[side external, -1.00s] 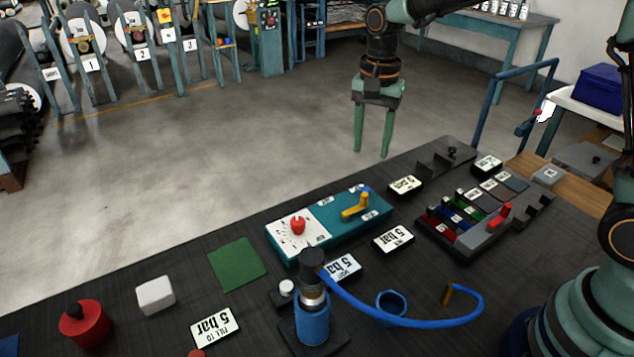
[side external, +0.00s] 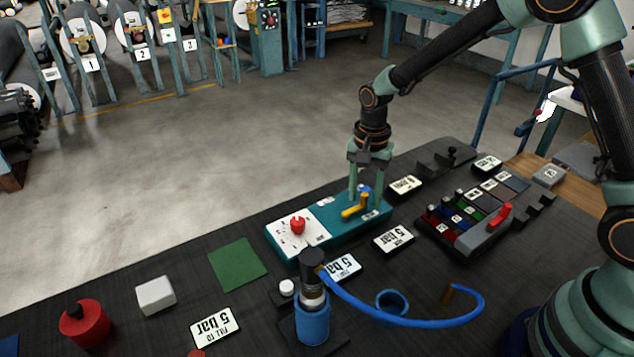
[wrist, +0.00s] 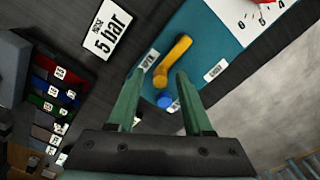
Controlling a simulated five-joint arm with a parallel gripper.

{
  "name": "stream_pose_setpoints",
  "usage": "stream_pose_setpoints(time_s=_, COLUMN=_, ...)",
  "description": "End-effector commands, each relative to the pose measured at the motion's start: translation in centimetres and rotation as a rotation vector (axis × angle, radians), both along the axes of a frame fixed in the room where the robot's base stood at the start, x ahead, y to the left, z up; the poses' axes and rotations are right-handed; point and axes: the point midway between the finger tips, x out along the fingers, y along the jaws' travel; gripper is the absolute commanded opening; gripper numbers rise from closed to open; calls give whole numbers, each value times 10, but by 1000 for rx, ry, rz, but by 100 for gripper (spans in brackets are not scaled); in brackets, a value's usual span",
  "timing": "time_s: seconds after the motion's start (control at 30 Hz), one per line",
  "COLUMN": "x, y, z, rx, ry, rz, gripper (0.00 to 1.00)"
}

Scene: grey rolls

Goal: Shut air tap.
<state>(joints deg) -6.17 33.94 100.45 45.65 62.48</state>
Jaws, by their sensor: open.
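The air tap's yellow lever (side external: 355,210) is on the right part of a teal panel (side external: 327,235), with a blue pivot knob (side external: 364,190) at its far end. In the wrist view the yellow lever (wrist: 175,60) points away from my fingers, and the blue knob (wrist: 165,101) sits between them. Small labels flank the lever in the wrist view. My gripper (side external: 366,193) is pointing down with its green fingers just over the tap. In the wrist view my gripper (wrist: 157,85) is open, with one finger on each side of the knob. I cannot tell whether they touch it.
A red dial (side external: 298,225) is on the panel's white left part. A blue hose (side external: 420,322) runs from a blue-bodied fitting (side external: 312,320) at the front. A tray of coloured blocks (side external: 470,222) stands to the right. A green mat (side external: 237,263) lies clear at left.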

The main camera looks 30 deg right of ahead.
Motion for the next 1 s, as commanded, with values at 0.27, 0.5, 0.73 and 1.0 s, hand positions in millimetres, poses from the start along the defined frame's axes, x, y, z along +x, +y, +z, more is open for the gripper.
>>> stream_pose_setpoints(time_s=0.27, x=0, y=0, z=-1, rx=0, ry=0, rz=0, gripper=43)
stream_pose_setpoints(time_s=0.5, x=0, y=0, z=0, rx=0, ry=0, rz=0, gripper=0)
stream_pose_setpoints(time_s=0.73, x=1, y=0, z=0, rx=0, ry=0, rz=23, gripper=0)
stream_pose_setpoints(time_s=1.0, x=9, y=0, z=0, rx=0, ry=-1, rz=161, gripper=0)
